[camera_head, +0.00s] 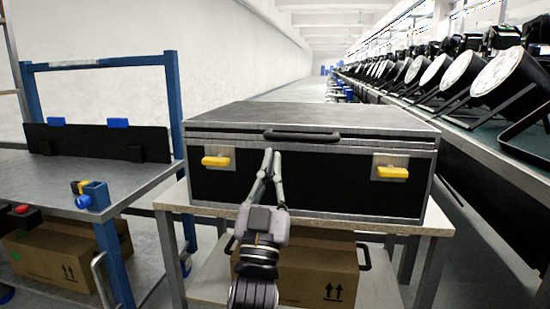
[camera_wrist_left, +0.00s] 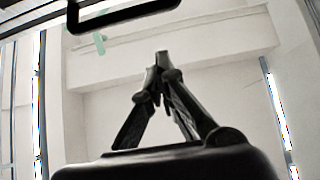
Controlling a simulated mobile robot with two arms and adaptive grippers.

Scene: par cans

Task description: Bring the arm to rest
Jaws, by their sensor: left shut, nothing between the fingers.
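My left gripper (camera_head: 272,152) is shut and empty. It points up in front of the black case (camera_head: 320,185), with its fingertips just below the case's dark handle (camera_head: 301,136). Whether the fingertips touch the case I cannot tell. In the left wrist view the closed fingertips (camera_wrist_left: 162,54) point up toward the ceiling, and a dark handle-shaped bar (camera_wrist_left: 125,12) shows at the top. The case's lid is down, and its two yellow latches (camera_head: 216,161) show on the front. My right gripper is not in view.
The case stands on a light table (camera_head: 439,218) with a cardboard box (camera_head: 318,272) below. A workbench (camera_head: 60,187) with blue posts stands at left. A long bench of par cans (camera_head: 503,72) runs along the right. Floor shows between the left bench and the table.

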